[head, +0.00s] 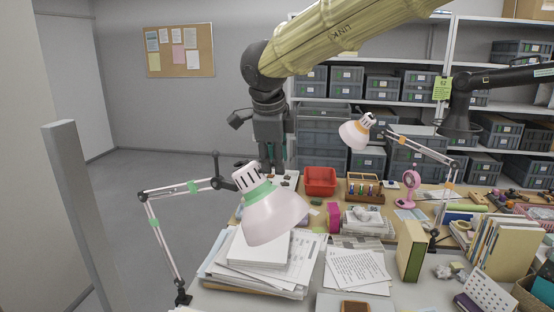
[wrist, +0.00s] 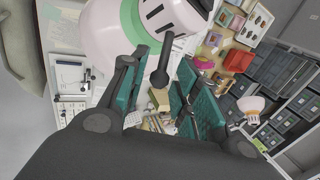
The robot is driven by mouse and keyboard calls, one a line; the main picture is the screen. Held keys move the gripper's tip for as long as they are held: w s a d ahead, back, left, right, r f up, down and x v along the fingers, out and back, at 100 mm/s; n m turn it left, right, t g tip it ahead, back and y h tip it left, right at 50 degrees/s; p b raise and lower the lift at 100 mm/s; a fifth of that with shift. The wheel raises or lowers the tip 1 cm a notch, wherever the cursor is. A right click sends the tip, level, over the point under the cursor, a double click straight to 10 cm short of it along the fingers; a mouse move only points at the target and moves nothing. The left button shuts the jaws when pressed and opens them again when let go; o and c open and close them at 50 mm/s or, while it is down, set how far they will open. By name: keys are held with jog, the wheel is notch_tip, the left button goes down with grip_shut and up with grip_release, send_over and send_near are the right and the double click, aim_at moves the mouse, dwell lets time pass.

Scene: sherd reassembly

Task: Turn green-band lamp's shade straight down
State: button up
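The green-band lamp's pale pink shade (head: 274,214) hangs at the left of the head view, over the paper stacks. It is tilted, its open end down and to the right. Its green band (head: 258,194) circles the neck below a slotted white cap. The shade also fills the upper left of the wrist view (wrist: 100,32). My gripper (head: 271,158) points down behind the shade's cap in the head view. In the wrist view my gripper (wrist: 160,95) is open, teal pads apart. A dark rounded knob (wrist: 161,72) shows between the fingers; I cannot tell whether they touch it.
Paper stacks (head: 255,270) lie below the shade. An orange-band lamp (head: 357,131) stands further back right. A red bin (head: 320,181), a bottle rack (head: 364,188) and a pink fan (head: 411,188) crowd the table. A grey post (head: 78,200) stands at left.

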jog(key=shift+x, duration=1.2)
jog(key=shift+r, duration=0.1)
jog(key=shift+s, duration=0.1)
jog(key=shift+c, duration=0.5)
